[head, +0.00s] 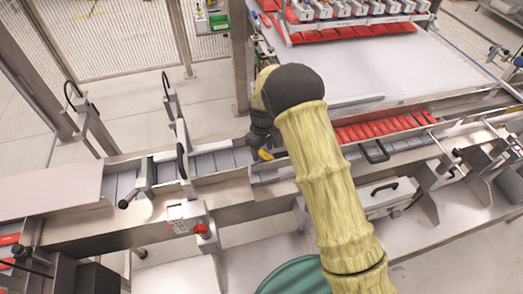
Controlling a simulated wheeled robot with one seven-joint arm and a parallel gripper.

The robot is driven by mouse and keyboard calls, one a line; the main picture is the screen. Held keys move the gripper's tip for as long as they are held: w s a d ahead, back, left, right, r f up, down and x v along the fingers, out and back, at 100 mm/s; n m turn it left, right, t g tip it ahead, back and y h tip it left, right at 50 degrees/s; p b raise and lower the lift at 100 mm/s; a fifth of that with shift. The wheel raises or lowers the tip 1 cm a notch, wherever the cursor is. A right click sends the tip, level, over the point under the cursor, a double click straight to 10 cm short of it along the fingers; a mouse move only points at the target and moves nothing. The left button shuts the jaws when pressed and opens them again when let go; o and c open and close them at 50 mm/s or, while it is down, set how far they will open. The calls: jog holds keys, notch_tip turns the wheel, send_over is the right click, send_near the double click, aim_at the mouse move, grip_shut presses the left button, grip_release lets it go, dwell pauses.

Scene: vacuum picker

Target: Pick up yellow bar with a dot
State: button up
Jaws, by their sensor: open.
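My arm in its yellow cover reaches over the conveyor line in the head view, with its dark wrist bent downward. My gripper (259,152) is low over the grey conveyor, near the middle of the picture, and is open. A small yellow-orange patch (266,155) shows right at the gripper's tip. I cannot tell whether it is the yellow bar or part of the gripper, and no dot can be made out. Part of the area under the gripper is hidden by my arm and wrist.
A row of red bars (385,127) lies in the channel right of my arm. Metal side rails (235,173) and black handles (375,152) border the channel. A red button (202,230) sits on the front. More red bars (350,31) lie under the picker heads at the back.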

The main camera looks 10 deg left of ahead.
aim_at(263, 154)
jog(key=shift+f, duration=0.25)
dwell(0.3)
jog(key=c, duration=1.1)
jog(key=shift+o, duration=0.2)
jog(key=shift+r+b, duration=0.15)
jog(key=shift+b, duration=0.25)
jog(key=shift+s+r+b, duration=0.1)
jog(key=shift+r+b, duration=0.05)
jog(key=shift+b, duration=0.15)
jog(key=r+b, duration=0.1)
jog(key=r, duration=0.2)
jog(key=r+b, duration=0.1)
jog(key=r, duration=0.2)
jog(key=shift+s+d+r, duration=0.15)
jog(key=shift+s+r, duration=0.05)
jog(key=shift+r, duration=0.1)
jog(key=s+d+b, duration=0.3)
jog(key=s+d, duration=0.1)
jog(key=s, duration=0.4)
jog(key=s+d+b, duration=0.3)
jog(key=s+d, duration=0.1)
jog(key=s, duration=0.5)
jog(key=shift+s+d, duration=0.2)
jog(key=shift+d, duration=0.05)
